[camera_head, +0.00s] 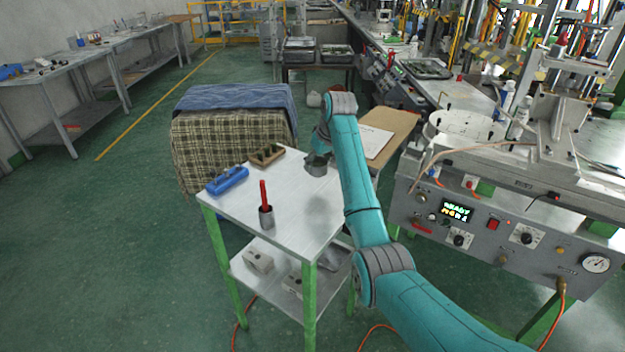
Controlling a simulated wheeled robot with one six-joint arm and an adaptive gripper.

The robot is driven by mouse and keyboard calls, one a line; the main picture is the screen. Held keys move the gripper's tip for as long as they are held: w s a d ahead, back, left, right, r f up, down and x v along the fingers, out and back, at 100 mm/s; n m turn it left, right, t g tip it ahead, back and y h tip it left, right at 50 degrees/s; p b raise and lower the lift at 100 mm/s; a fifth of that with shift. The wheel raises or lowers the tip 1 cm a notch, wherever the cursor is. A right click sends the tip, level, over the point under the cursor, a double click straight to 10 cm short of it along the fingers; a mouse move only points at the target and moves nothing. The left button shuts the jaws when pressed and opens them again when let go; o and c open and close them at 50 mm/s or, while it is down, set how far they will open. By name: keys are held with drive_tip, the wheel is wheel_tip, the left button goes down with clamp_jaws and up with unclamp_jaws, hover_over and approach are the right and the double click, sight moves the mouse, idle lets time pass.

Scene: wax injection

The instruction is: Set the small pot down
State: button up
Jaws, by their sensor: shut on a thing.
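The small pot (316,169) is a short grey cylinder at the far right part of the metal-topped table (292,210). My gripper (317,161) reaches down to it from above, at the end of the teal arm, and is shut on it. The fingers are small and dark here, so their exact grip on the pot is hard to see. The pot looks upright. I cannot tell whether its base touches the table top or hangs slightly above it.
A grey cup with a red-handled tool (265,207), a blue tool (228,179) and a brown wooden box (267,155) stand on the same table. The middle of its top is bare. The machine with the control panel (500,225) stands at the right. A blanket-covered block (232,138) is behind.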

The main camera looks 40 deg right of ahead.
sight(318, 187)
drive_tip(key=shift+d+f, duration=0.1)
drive_tip(key=shift+f, duration=2.8)
drive_tip(key=shift+f, duration=0.1)
drive_tip(key=o, duration=1.3)
drive_tip(key=v, duration=1.2)
